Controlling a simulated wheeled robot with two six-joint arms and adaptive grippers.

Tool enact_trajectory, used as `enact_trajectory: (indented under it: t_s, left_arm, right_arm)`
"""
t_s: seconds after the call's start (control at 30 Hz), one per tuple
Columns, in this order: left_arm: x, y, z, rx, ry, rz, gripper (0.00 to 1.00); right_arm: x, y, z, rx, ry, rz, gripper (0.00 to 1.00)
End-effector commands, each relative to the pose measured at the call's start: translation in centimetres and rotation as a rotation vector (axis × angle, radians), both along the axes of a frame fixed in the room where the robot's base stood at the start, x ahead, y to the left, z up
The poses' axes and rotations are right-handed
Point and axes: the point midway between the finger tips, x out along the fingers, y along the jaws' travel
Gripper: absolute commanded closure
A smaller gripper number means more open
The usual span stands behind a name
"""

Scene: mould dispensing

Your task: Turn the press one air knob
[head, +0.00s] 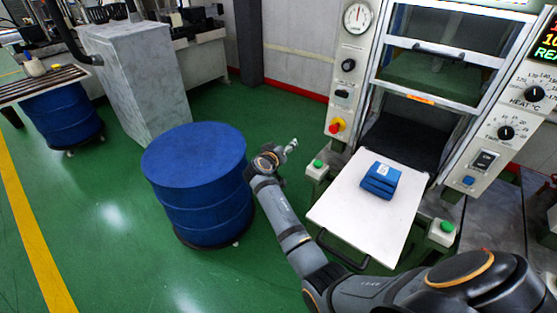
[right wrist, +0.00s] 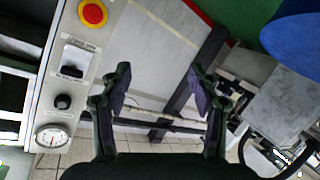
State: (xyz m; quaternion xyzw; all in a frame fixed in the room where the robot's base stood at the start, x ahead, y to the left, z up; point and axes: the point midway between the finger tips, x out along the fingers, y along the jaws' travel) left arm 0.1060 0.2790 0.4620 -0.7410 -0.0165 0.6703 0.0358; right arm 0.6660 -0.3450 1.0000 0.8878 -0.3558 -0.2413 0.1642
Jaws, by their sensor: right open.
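The press (head: 425,90) stands at the right of the head view. Its left panel (head: 353,45) carries a white dial gauge (head: 357,17) with a small black knob (head: 349,65) below it; this looks like the air knob, but its label is not readable. In the right wrist view the black knob (right wrist: 63,102) and gauge (right wrist: 52,138) lie left of the fingers. My right gripper (head: 291,146) is open and empty, left of and lower in the picture than the panel. Its spread fingers (right wrist: 160,88) touch nothing visible. My left gripper is out of view.
A red emergency button (head: 336,126) sits low on the panel, below a switch (head: 342,93). A white tray (head: 335,210) with a folded blue item (head: 380,180) juts from the press. A blue drum (head: 195,155) stands left of my right arm.

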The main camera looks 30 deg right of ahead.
Motion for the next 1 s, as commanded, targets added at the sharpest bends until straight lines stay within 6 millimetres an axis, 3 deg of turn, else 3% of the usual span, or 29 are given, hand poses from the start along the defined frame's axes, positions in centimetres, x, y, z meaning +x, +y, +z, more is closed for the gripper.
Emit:
enact_trajectory:
  t_s: [0.1, 0.3, 0.87, 0.93, 1.0]
  left_arm:
    - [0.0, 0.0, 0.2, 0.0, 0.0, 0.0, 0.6]
    - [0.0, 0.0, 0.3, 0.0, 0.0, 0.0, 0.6]
    - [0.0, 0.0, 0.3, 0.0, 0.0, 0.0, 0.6]
    - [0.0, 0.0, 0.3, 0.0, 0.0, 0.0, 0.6]
    - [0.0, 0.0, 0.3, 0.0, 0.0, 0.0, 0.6]
  right_arm:
    - [-0.2, 0.3, -2.1, 0.01, 0.04, 0.029, 0.38]
    - [-0.4, 0.7, -4.1, 0.023, 0.075, 0.055, 0.38]
    - [-0.5, 0.8, -4.5, 0.024, 0.081, 0.059, 0.38]
    - [-0.7, 0.9, -5.4, 0.029, 0.098, 0.069, 0.38]
    - [-1.3, 1.3, -8.2, 0.043, 0.145, 0.098, 0.38]
